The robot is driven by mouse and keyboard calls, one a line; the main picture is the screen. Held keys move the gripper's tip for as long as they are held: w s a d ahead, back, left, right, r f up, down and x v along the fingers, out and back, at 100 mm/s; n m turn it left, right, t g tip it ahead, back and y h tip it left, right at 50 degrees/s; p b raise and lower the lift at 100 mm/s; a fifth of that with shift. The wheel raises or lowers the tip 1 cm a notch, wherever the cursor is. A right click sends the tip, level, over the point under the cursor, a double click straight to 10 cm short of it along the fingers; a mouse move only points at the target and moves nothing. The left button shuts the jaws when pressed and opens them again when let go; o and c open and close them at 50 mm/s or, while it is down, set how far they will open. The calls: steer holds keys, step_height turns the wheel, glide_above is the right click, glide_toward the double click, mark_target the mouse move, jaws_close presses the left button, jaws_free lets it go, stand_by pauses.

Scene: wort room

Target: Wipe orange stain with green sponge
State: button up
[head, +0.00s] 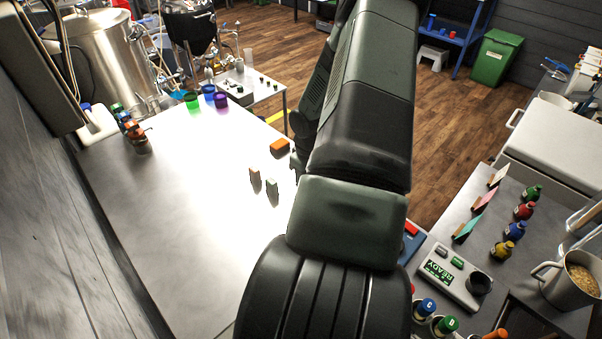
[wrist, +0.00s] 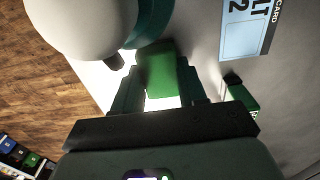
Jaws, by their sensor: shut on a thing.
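My gripper (wrist: 160,88) shows in the wrist view with its two fingers on either side of a green block, which looks like the green sponge (wrist: 168,70). The gripper is shut on it. In the head view my own arm hides the gripper and the sponge. I cannot make out an orange stain in either view. An orange block (head: 279,146) lies near the right edge of the steel table (head: 180,240) in the head view, but it looks solid rather than a stain. Bright glare covers much of that table.
Two small blocks (head: 272,188) stand mid-table. Several coloured cups (head: 191,100) stand at its far end and an orange-brown bottle (head: 138,137) at its left. In the wrist view a white rounded object (wrist: 80,25) is close to the sponge, with a printed card (wrist: 248,28) at upper right.

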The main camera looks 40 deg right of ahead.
steer(key=shift+s+r, duration=0.1)
steer(key=shift+s, duration=0.3)
steer(key=shift+w+r, duration=0.1)
steer(key=shift+r, duration=3.85)
steer(key=w+a+r, duration=0.5)
steer(key=a+r, duration=0.2)
steer(key=a, duration=0.1)
steer(key=w+a+r, duration=0.4)
steer(key=a+r, duration=0.9)
steer(key=a, duration=0.3)
steer(key=a+r, duration=0.5)
steer(key=a, duration=0.3)
steer(key=shift+a+r, duration=0.3)
steer(key=shift+s, duration=0.1)
